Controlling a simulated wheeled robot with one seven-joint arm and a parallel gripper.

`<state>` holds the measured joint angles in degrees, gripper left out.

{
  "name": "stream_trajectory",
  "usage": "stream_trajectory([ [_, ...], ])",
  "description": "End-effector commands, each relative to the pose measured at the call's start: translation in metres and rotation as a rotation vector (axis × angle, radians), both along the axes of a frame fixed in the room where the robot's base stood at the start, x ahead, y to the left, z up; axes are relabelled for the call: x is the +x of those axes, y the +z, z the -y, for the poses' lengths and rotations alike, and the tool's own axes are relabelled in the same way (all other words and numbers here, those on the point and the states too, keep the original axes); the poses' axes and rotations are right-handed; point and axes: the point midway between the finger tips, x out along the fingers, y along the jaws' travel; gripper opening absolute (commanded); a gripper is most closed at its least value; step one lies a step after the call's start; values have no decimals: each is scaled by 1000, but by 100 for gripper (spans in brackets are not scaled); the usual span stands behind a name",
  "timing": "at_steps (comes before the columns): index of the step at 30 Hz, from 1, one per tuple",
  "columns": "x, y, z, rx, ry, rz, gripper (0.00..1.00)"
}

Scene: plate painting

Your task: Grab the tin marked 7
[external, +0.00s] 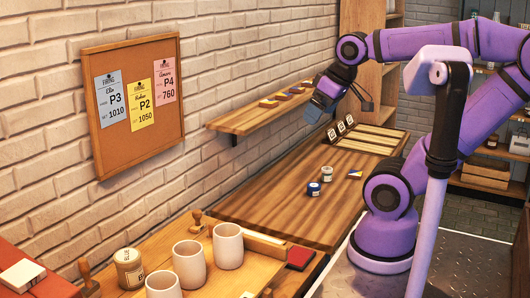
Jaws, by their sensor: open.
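Two small tins stand upright on the wooden bench: a dark blue tin (313,189) with a pale label, and a pale-topped tin (326,174) just behind it. Their markings are too small to read, so I cannot tell which, if either, bears a 7. My gripper (320,108) is open, high above the far part of the bench, beyond and well above both tins. It is touching neither tin. Nothing shows between its fingers.
Several small cards (340,128) stand by a slatted tray (372,138). A wall shelf (250,118) holds small colored pieces. White cups (228,246) and a larger jar (129,268) stand in front.

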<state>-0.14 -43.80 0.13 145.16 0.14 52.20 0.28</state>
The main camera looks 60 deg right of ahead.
Motion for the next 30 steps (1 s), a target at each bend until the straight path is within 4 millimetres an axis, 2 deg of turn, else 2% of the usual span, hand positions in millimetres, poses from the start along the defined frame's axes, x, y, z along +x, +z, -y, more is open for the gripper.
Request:
stream_trajectory([
  [2,0,0,0,0,0,0,100],
  [3,0,0,0,0,0,0,98],
  [4,0,0,0,0,0,0,91],
  [12,0,0,0,0,0,-1,91],
  [16,10,2,4,-4,-13,-10,91],
  [20,36,5,16,-16,-48,-39,91],
  [23,64,6,30,-25,-84,-65,91],
  [30,129,-3,77,-40,-161,-132,91],
])
